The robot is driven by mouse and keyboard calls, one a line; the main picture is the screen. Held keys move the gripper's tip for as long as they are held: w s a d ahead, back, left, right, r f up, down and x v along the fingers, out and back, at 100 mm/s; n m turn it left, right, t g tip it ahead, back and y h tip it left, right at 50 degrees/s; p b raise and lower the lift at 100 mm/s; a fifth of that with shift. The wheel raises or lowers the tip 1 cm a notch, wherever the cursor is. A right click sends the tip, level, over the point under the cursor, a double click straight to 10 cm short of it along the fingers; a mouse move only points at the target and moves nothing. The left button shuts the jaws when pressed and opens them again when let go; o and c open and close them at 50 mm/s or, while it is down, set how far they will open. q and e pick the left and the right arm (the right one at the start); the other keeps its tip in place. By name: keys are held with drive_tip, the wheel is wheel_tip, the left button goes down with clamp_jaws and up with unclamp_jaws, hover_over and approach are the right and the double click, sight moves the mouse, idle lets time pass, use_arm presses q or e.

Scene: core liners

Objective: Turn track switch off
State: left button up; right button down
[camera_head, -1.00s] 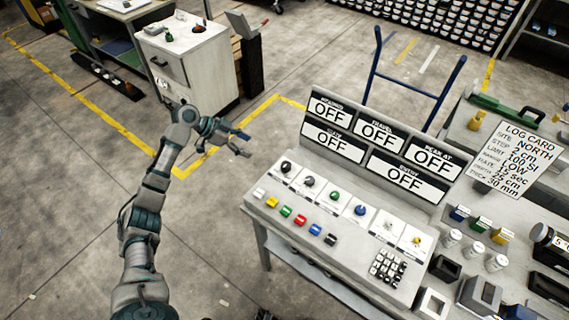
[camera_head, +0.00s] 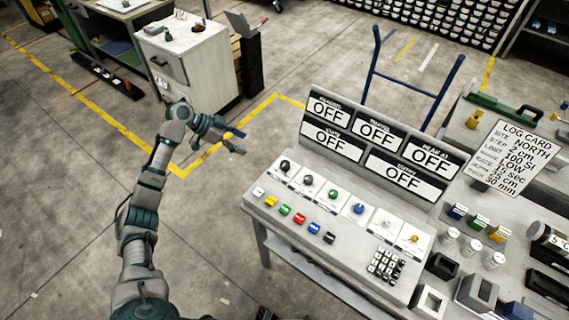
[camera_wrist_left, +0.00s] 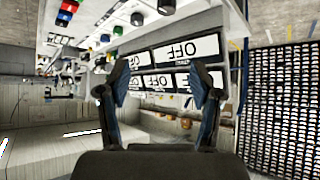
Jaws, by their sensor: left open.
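The grey control panel (camera_head: 257,207) stands right of my left arm, with a row of knobs: black (camera_head: 285,166), another black (camera_head: 308,180), green (camera_head: 333,194), blue (camera_head: 359,208) and a yellow one (camera_head: 414,239). Their small labels are unreadable, so I cannot tell which is the track switch. The display signs (camera_head: 328,110) behind them all read OFF. My left gripper (camera_head: 238,142) is open and empty, left of the panel and apart from it. In the left wrist view the open fingers (camera_wrist_left: 163,75) frame the OFF signs (camera_wrist_left: 172,53). My right gripper is not in view.
Colored buttons (camera_head: 299,219) and a keypad (camera_head: 386,264) sit on the panel front. A log card (camera_head: 511,155), small bottles and boxes lie right of it. A blue cart handle (camera_head: 446,92) stands behind. A white cabinet (camera_head: 200,65) is beyond my gripper.

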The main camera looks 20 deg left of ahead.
use_arm(q)
drive_tip(key=v, duration=1.1)
drive_tip(key=shift+f, duration=0.2)
